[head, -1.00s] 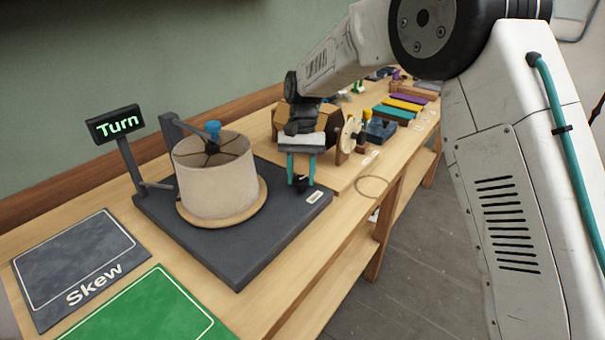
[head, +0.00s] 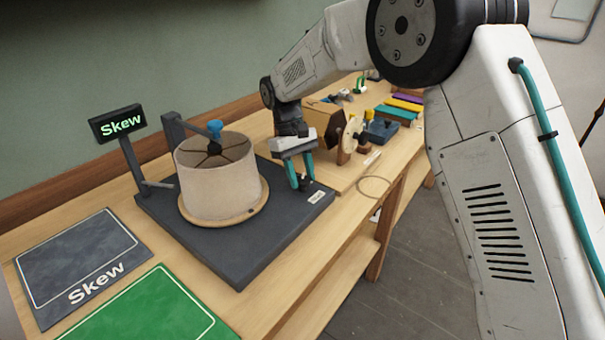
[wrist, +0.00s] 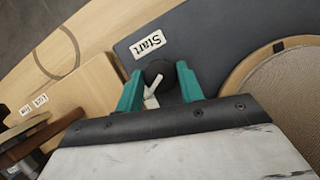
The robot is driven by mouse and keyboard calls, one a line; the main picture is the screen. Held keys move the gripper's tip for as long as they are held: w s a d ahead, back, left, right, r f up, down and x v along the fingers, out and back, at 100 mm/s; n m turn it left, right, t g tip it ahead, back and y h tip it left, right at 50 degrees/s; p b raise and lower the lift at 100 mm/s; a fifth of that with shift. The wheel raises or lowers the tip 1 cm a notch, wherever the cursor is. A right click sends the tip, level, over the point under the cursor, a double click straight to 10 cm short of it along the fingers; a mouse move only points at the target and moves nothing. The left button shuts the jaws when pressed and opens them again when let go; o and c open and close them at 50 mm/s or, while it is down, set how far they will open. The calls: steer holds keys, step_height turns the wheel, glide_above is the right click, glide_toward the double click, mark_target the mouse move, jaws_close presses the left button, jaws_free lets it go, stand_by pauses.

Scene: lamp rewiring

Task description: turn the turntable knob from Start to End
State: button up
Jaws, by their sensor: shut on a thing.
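The turntable knob is a small dark round knob with a pale pointer (wrist: 154,90). It sits on the dark grey base plate (head: 245,262) beside the Start label (wrist: 148,43). My gripper (wrist: 160,84) has its two teal fingers shut on the knob, one on each side. In the head view my gripper (head: 301,186) points down at the base's right end, and its fingers partly hide the knob. The beige lampshade (head: 218,180) stands upright on the round wooden turntable (head: 226,220). The End label does not show. The sign (head: 121,123) reads "Skew" in green.
A dark mat marked Skew (head: 80,262) and a green mat (head: 150,312) lie at the front left. A blue-topped part (head: 214,128) is at the lampshade's top. Wooden fixtures and coloured strips (head: 398,108) stand behind my gripper. The bench's right edge is close.

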steer(key=shift+s, duration=0.1)
stand_by(0.5)
steer(key=o, duration=1)
steer(key=shift+a, duration=0.1)
steer(key=v, duration=0.7)
steer(key=shift+r, duration=0.4)
